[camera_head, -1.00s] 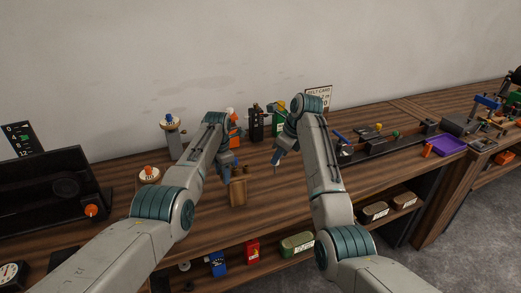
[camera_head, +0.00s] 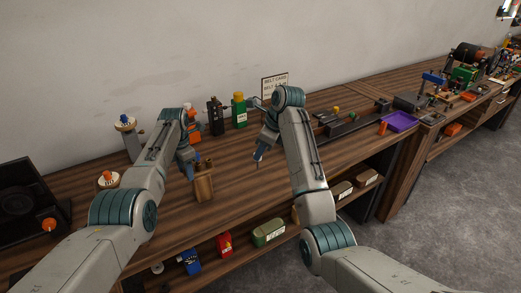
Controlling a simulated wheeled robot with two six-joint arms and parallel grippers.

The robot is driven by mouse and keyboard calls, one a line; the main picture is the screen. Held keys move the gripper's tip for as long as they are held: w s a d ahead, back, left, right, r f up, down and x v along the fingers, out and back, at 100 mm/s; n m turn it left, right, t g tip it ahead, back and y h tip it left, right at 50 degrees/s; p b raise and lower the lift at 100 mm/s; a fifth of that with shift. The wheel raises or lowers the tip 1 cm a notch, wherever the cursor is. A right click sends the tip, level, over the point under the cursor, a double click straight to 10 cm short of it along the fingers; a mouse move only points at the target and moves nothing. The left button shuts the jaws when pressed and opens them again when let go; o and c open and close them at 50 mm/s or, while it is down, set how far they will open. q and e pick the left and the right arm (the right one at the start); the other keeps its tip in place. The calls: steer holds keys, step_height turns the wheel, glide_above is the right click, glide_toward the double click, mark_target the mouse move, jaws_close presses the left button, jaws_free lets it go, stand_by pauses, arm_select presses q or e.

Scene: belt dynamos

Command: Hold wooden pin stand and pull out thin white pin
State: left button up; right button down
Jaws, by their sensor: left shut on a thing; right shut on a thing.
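The wooden pin stand (camera_head: 204,186) is a small brown block upright on the workbench, with small blue and dark bits at its top. My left gripper (camera_head: 191,171) is at the stand's upper left side and shut on it; the contact is partly hidden by the arm. My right gripper (camera_head: 258,159) is shut, in the air to the right of the stand and apart from it. A thin piece shows at its tips, pointing down; it is too small for me to make out its colour, but it looks like the pin.
Behind the grippers stand a green bottle-like container (camera_head: 239,110), a dark one (camera_head: 215,116) and a card sign (camera_head: 274,86). A purple tray (camera_head: 400,121) and an orange piece (camera_head: 382,128) lie at right. The bench front between the arms is clear.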

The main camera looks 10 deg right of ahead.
steer(key=shift+r, duration=0.25)
steer(key=shift+r, duration=2.2)
arm_select(q)
steer(key=o, duration=1.5)
steer(key=shift+r, duration=0.1)
